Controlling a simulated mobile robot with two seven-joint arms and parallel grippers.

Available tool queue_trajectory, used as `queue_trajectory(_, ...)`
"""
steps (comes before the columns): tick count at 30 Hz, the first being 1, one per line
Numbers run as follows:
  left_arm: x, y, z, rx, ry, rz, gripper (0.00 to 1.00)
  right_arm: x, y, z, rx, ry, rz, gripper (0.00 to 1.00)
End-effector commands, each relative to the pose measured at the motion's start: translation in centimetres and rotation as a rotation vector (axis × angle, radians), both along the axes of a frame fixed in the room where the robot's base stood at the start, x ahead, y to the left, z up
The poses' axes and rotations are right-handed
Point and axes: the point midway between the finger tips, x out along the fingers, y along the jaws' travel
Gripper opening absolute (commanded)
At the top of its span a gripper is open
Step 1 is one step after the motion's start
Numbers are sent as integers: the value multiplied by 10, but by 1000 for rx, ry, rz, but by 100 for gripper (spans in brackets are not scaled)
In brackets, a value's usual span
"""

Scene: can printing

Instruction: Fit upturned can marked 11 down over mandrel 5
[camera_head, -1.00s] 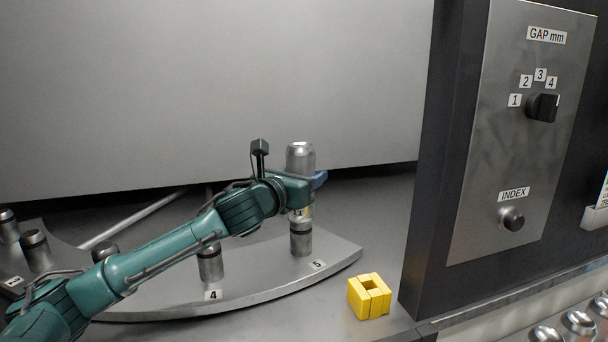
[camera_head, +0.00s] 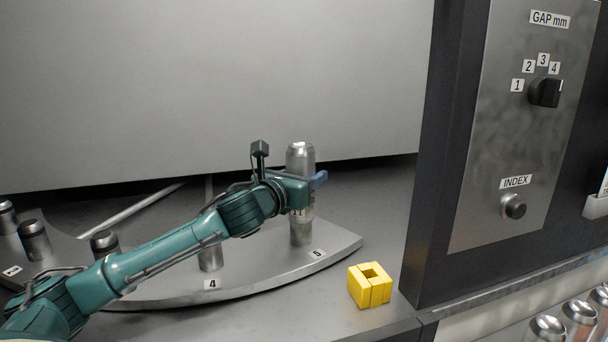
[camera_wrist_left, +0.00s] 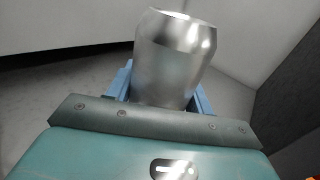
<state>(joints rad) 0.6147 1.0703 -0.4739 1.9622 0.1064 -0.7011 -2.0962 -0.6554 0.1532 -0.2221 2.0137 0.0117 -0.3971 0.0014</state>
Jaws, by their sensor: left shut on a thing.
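The can marked 11 (camera_head: 301,155) is a plain silver can, held upright with its narrowed end up. Its mark shows just below my left gripper (camera_head: 306,187), which is shut around the can's middle. In the left wrist view the can (camera_wrist_left: 175,65) stands between the blue fingers. Mandrel 5 (camera_head: 301,238) is directly below, in line with the can. Its dark top is hidden, and the can's lower end appears to be around it. I cannot tell exactly where the can's rim ends. The label 5 (camera_head: 317,253) is on the plate beside it. My right gripper is out of view.
Mandrel 4 (camera_head: 210,258) stands left, partly behind my arm, with more dark-topped mandrels (camera_head: 34,240) farther left on the plate (camera_head: 270,282). A yellow block (camera_head: 370,286) lies right of the plate.

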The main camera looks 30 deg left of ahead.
Motion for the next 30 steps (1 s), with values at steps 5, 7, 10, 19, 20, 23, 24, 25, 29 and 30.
queue_trajectory(5,0,0,-6,1,0,0,31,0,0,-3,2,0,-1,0)
queue_trajectory(7,0,0,-7,1,0,0,31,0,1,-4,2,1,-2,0)
queue_trajectory(10,0,0,-10,1,1,0,31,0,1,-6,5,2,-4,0)
queue_trajectory(19,0,0,-18,1,1,0,31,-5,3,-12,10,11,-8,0)
queue_trajectory(20,0,0,-18,1,1,0,31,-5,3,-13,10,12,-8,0)
queue_trajectory(23,0,0,-21,1,1,0,31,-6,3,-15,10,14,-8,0)
queue_trajectory(24,0,0,-22,1,1,0,31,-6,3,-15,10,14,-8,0)
queue_trajectory(25,0,0,-23,1,1,0,31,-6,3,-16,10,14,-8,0)
queue_trajectory(29,0,0,-26,1,1,0,31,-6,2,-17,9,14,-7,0)
queue_trajectory(30,0,0,-27,1,1,0,31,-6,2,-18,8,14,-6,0)
